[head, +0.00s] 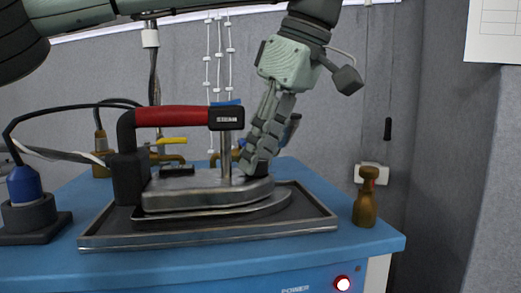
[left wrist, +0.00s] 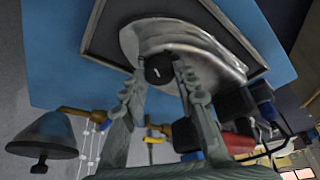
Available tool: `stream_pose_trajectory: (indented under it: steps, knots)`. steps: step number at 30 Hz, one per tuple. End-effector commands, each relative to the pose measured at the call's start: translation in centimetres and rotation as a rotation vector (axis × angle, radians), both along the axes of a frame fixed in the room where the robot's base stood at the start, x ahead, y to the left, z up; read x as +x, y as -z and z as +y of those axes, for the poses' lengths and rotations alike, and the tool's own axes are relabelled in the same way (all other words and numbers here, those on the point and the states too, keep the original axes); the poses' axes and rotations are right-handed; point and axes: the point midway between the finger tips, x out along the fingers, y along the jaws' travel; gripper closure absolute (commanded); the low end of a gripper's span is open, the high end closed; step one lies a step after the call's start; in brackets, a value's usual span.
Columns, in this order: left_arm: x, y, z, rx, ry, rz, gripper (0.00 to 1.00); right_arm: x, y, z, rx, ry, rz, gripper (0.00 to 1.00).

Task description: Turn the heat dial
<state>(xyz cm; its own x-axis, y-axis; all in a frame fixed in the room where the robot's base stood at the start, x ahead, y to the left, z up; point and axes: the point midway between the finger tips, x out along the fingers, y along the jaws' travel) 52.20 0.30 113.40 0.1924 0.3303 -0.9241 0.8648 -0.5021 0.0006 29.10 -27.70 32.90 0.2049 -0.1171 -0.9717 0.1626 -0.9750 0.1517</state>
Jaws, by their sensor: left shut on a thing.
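The iron has a red handle (head: 172,116) and a grey metal body (head: 200,194), and stands in a dark metal tray (head: 310,225). The heat dial is a small black knob (left wrist: 158,69) on top of the iron's body, with a white mark on its face. My left gripper (head: 254,166) reaches down to the iron's right end and is shut on the dial. In the left wrist view its fingers (left wrist: 155,76) stand on either side of the knob. In the head view the fingers hide most of the dial. My right gripper is not in view.
The tray rests on a blue bench top (head: 365,240) with a lit power button (head: 343,283). A brown wooden-looking handle (head: 366,197) stands at the right edge. A blue and dark fitting (head: 28,203) with a cable stands at the left. Valves with yellow levers (head: 172,141) are behind the iron.

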Motion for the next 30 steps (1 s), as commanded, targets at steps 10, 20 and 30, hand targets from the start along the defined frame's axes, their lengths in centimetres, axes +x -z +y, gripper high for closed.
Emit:
stream_pose_trajectory:
  steps: [10, 20, 30]
  knots:
    - [0.15, -0.07, -0.12, 0.002, -0.215, -0.002, 1.00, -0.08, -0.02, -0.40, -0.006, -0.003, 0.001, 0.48]
    - [0.34, -0.05, -0.16, 0.001, -0.461, -0.002, 1.00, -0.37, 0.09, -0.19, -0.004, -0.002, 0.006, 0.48]
    - [0.44, -0.02, -0.13, -0.001, -0.610, -0.001, 1.00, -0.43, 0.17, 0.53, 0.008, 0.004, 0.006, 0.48]
